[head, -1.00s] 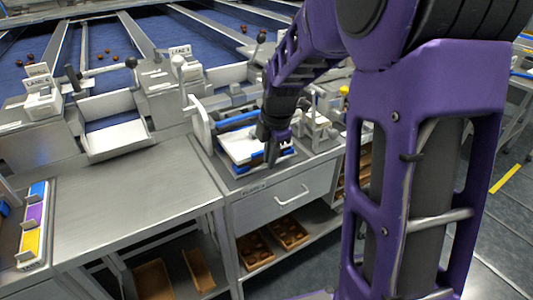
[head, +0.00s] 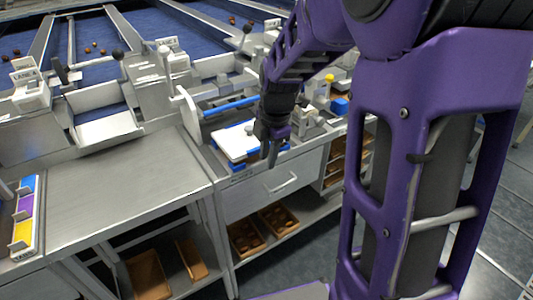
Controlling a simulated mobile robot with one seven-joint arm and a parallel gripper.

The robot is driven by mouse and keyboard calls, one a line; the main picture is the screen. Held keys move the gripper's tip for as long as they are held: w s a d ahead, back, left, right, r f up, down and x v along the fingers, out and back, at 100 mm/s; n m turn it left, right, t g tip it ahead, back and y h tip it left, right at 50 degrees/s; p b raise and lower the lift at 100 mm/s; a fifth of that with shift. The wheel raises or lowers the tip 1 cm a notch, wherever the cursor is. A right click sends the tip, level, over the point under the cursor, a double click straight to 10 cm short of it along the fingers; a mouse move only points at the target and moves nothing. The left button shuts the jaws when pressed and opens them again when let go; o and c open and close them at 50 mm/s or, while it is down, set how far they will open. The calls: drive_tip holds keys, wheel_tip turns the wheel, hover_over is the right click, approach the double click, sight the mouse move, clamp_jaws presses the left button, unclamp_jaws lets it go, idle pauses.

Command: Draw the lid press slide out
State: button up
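The lid press (head: 186,103) stands on the metal bench in the head view, a pale frame with a blue bar (head: 231,107) across it. Its slide (head: 236,139), a white plate with blue edging, lies in front of the bar, with a grey strip showing between them. My gripper (head: 270,158) points down at the slide's right front side, above the drawer front. Its fingertips are close together and overlap the slide's edge in the picture. The contact point and any handle are hidden, so I cannot tell whether it grips the slide.
A drawer with a bar handle (head: 281,183) is below the press, above a shelf with brown trays (head: 246,239). Left of it is a clear metal tabletop (head: 130,190). A rack with coloured compartments (head: 25,217) stands far left. A small blue block (head: 340,106) is at the right.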

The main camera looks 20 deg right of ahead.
idle(0.3)
drive_tip(key=shift+r, duration=0.25)
drive_tip(key=s+d+r+p, duration=0.1)
drive_tip(key=s+r+p, duration=0.2)
drive_tip(key=r, duration=1.3)
drive_tip(key=shift+r, duration=0.3)
